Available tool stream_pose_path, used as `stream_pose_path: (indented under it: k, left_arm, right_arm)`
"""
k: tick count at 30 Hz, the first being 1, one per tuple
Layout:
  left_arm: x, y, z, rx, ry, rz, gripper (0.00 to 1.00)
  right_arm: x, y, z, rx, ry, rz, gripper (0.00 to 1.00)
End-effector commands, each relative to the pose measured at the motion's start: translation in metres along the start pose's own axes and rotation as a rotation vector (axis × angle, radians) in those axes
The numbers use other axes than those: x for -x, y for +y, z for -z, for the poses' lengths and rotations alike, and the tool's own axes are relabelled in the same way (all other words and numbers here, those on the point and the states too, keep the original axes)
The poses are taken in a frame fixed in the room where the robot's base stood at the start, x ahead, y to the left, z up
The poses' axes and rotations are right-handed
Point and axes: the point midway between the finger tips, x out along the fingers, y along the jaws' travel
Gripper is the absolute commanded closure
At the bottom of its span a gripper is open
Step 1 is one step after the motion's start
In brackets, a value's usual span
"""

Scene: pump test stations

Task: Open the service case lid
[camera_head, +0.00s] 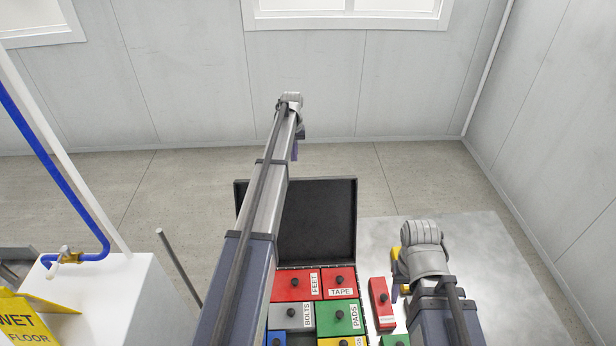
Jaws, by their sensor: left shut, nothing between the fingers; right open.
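The service case stands on the metal table with its black lid (325,225) raised behind it, inner side facing me. Inside the case are labelled blocks with black knobs: a red FEET block (288,288), a red TAPE block (336,279), a grey BOLTS block (288,318) and a green PADS block (338,316). My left arm reaches across the lid's left part, and my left gripper (295,154) is beyond the lid's top edge, shut and empty. My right gripper (397,292) is open, low to the right of the case; its fingers are partly hidden by my wrist.
A red block (379,290) lies on the metal table (490,260) between the case and my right gripper. The table's right part is clear. At left are a white cabinet (110,290) with a blue pipe (60,175) and a yellow wet floor sign (22,322).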

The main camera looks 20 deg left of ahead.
Motion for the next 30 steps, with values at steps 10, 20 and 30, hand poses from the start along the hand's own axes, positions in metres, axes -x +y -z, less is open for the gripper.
stream_pose_path:
  k: [10,20,30]
  left_arm:
    - [-0.005,-0.004,0.000,-0.022,0.000,0.001,1.00]
    - [-0.036,-0.003,0.000,-0.021,0.000,0.001,1.00]
    - [-0.083,-0.003,0.000,-0.021,0.000,0.000,1.00]
  right_arm:
    - [-0.005,0.000,0.000,0.000,0.000,0.000,0.50]
    - [-0.036,-0.003,0.002,-0.002,0.001,0.000,0.50]
    - [-0.083,-0.008,0.006,-0.005,0.003,0.000,0.50]
